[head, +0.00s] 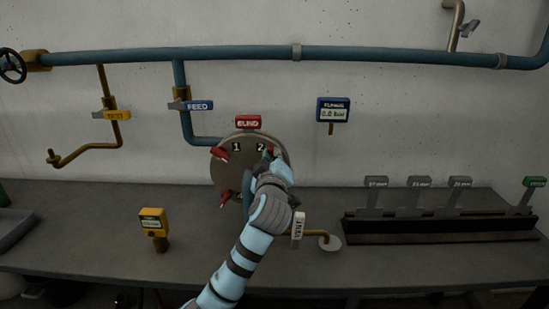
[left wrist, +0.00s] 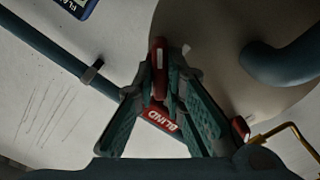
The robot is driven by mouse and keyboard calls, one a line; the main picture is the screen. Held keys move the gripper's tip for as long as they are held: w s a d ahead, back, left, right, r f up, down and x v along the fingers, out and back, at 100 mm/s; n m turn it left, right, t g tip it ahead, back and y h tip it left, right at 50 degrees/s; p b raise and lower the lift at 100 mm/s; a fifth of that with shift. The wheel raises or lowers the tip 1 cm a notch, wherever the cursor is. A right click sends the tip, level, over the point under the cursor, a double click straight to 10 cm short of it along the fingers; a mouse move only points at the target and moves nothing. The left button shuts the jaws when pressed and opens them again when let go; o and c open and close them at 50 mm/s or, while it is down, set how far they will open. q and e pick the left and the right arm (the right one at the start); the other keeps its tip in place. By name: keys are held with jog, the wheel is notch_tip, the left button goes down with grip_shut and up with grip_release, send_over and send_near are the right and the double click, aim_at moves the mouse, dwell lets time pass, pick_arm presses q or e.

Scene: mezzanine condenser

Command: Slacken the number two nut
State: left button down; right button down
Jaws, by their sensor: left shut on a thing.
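A round grey blind flange (head: 228,172) with a red BLIND tag (head: 248,122) hangs on the wall, marked 1 and 2 along its top. A red wing nut (head: 220,153) sits by the number 1, and another (head: 226,198) is at the lower left. My left gripper (head: 273,154) is at the upper right of the flange beside the number 2. In the left wrist view its fingers (left wrist: 160,72) are shut on a red nut handle, the number two nut (left wrist: 157,55). My arm hides the lower right of the flange. My right gripper is not in view.
A blue pipe (head: 185,88) with a FEED tag (head: 199,105) joins the flange from the left. A white VENT tag (head: 298,227) is close to my left forearm. A rack (head: 440,238) holds several tagged tools at right.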

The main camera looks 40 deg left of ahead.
pick_arm(q)
jog(key=c, duration=1.7)
grip_release()
jog(key=shift+w, duration=0.1)
jog(key=shift+o, duration=0.2)
jog(key=v, duration=1.2)
